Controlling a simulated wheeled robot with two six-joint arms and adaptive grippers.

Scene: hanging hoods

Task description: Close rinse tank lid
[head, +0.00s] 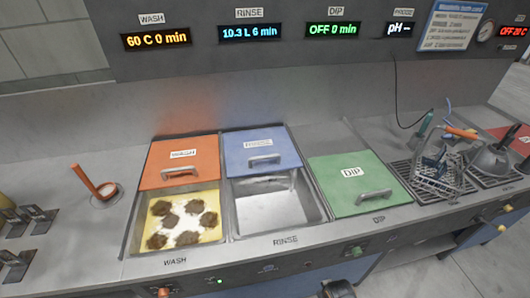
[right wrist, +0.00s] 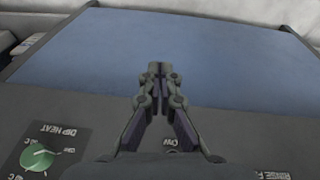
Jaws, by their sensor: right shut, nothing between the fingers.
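The rinse tank lid (head: 262,149) is a blue panel with a silver handle (head: 264,160). In the head view it lies over the back of the rinse tank (head: 234,212), between the orange and green lids. The front of the tank is uncovered and shows a bare grey metal inside. My right gripper (right wrist: 160,70) is shut and empty in the right wrist view, in front of a wide flat blue panel (right wrist: 215,60) by the control strip. My left gripper is not in view.
The orange wash lid (head: 178,160) is back, showing brown clumps in a yellow bath. The green dip lid (head: 352,185) covers its tank. A rack with tools (head: 440,165) stands right. A dip heat knob (right wrist: 37,157) sits on the control strip. An orange-handled tool (head: 86,182) stands left.

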